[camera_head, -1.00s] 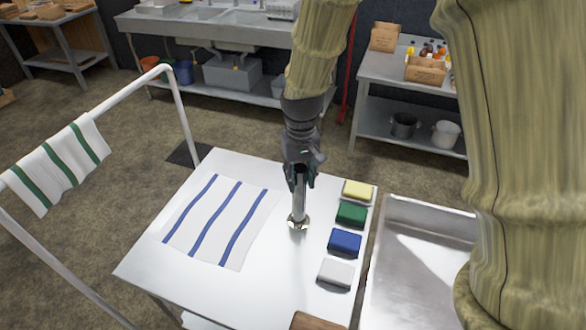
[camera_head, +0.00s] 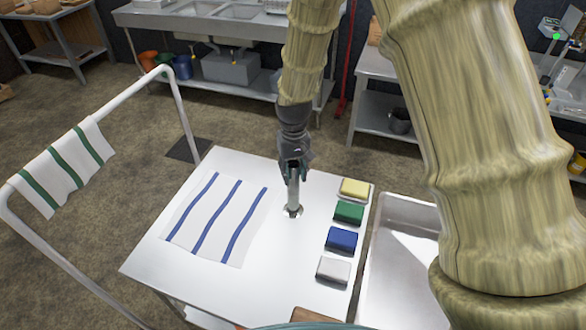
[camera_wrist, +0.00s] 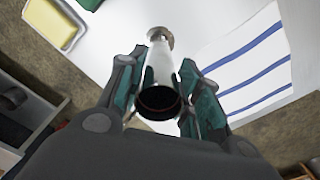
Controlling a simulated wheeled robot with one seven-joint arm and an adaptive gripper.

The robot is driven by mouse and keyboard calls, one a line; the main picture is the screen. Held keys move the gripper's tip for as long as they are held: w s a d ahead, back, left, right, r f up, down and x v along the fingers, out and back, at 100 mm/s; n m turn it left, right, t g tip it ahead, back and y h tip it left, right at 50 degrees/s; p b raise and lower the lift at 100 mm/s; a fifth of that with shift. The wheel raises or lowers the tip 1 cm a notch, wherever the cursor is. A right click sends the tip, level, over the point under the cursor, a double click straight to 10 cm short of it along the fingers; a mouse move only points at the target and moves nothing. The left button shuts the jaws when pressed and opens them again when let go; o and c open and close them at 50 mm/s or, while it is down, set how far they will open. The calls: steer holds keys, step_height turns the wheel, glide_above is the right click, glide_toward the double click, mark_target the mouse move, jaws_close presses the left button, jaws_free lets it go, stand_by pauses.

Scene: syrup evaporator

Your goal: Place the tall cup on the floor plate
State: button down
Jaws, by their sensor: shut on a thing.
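The tall cup (camera_head: 293,197) is a slim, shiny metal cylinder with a flared foot, over the white table. My gripper (camera_head: 293,172) is shut on its upper part from above. In the wrist view the cup (camera_wrist: 162,68) lies between my fingers (camera_wrist: 160,92), with its dark mouth towards the camera and its foot farther off. I cannot tell whether the foot touches the tabletop. The floor plate (camera_head: 188,150) is a dark flat square on the floor, just beyond the table's far left corner. Nothing is seen on it.
A striped cloth (camera_head: 212,225) lies left of the cup on the table (camera_head: 150,262). Several sponges (camera_head: 348,212) line the right side. A white rail (camera_head: 120,97) with a green-striped towel stands left, near the plate. A metal basin (camera_head: 405,215) is at right.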

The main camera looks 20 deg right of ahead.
steer(key=shift+f, duration=0.1)
steer(key=c, duration=1)
jaws_free()
